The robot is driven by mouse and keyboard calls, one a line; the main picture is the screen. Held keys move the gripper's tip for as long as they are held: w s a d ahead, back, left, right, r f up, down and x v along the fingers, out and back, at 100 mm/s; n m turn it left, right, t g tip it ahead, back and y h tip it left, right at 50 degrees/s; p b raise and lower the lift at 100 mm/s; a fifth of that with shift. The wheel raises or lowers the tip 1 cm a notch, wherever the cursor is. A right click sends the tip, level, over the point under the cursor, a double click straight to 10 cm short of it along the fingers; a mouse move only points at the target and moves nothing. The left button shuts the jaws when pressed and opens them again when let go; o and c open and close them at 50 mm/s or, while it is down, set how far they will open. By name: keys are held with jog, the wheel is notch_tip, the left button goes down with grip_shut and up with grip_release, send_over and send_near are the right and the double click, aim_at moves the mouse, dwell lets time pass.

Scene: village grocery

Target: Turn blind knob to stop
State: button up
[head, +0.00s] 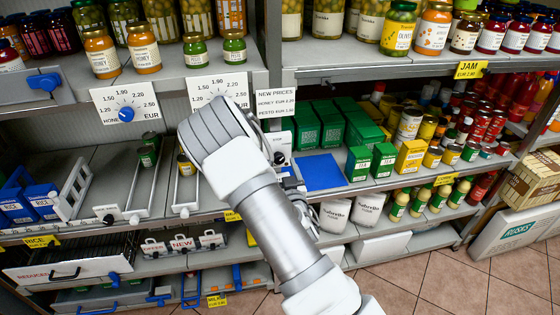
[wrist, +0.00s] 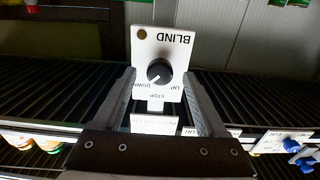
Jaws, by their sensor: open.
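The blind panel (wrist: 160,48) is a white plate that shows upside down in the wrist view. It is marked BLIND, with DOWN, STOP and UP around a round black knob (wrist: 160,71). The knob's white pointer appears to lie toward the lower left, on the DOWN side of STOP. My gripper (wrist: 160,82) is open, with one finger on each side of the panel in the picture. The knob lies between the fingers in view, and I see no contact with it.
Jars of honey and pesto (head: 194,50) line the upper shelf. Price dials (head: 126,107) hang below its edge. Green boxes (head: 358,163) and a blue mat (head: 321,172) are right of my arm. Slotted trays (head: 147,185) are at left. The tiled floor (head: 470,270) is clear.

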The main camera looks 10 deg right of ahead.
jog(key=shift+w, duration=1)
grip_shut()
